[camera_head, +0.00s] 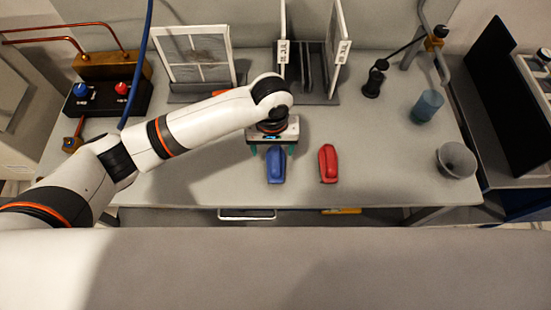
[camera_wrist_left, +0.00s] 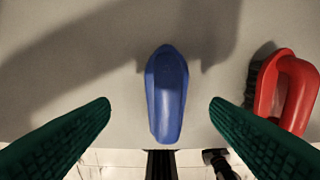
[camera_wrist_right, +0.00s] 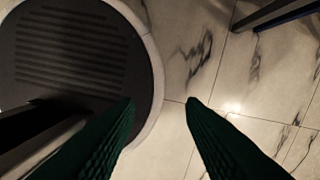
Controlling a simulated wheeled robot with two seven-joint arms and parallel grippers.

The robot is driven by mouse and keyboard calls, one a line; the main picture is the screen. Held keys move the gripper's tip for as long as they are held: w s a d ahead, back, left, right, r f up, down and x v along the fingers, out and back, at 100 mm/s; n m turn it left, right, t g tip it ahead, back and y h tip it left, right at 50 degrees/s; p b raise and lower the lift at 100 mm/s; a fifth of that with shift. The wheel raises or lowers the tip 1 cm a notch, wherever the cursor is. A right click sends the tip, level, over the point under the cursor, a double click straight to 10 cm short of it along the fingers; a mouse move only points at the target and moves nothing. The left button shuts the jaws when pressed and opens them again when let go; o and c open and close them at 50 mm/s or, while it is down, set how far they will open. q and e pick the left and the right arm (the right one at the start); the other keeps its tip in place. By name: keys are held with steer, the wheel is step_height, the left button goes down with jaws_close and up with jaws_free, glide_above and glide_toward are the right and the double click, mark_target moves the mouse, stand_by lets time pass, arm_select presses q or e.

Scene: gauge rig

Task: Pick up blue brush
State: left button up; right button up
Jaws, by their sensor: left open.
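The blue brush (camera_head: 276,165) lies on the grey table near its front edge, lengthwise toward me. In the left wrist view the blue brush (camera_wrist_left: 167,92) sits centred ahead of the fingers, with its handle up. My left gripper (camera_head: 273,152) is over the brush in the head view, its green fingers spread to either side. In the left wrist view my left gripper (camera_wrist_left: 160,108) is open and empty, with clear gaps between brush and fingertips. My right gripper (camera_wrist_right: 160,103) is open and empty, above the tiled floor.
A red brush (camera_head: 328,164) lies just right of the blue one; the left wrist view also shows it (camera_wrist_left: 286,92). A blue cup (camera_head: 427,106) and a grey funnel-like bowl (camera_head: 456,160) stand at right. A control box (camera_head: 106,98), a framed panel (camera_head: 195,58) and a rack (camera_head: 312,75) stand behind.

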mark_target(274, 156)
arm_select(q)
steer(key=shift+w+f, duration=0.15)
steer(key=shift+f, duration=0.35)
steer(key=shift+w+f, duration=0.1)
steer(key=shift+f, duration=0.15)
steer(key=shift+s+d+f+p, duration=0.15)
steer(key=shift+f+p, duration=0.1)
steer(key=shift+f, duration=0.25)
steer(key=shift+s+d+f+p, duration=0.1)
steer(key=shift+s+f+p, duration=0.1)
steer(key=shift+f, duration=0.25)
step_height(274, 156, down, 2)
steer(key=shift+s+d+f, duration=0.1)
steer(key=shift+f, duration=0.5)
steer(key=c, duration=1.1)
arm_select(e)
steer(key=shift+w+a+r, duration=0.15)
steer(key=shift+w+r, duration=0.2)
steer(key=shift+w, duration=0.2)
steer(key=shift+w+a+r, duration=0.1)
steer(key=shift+w+r, duration=0.25)
steer(key=shift+w, duration=0.2)
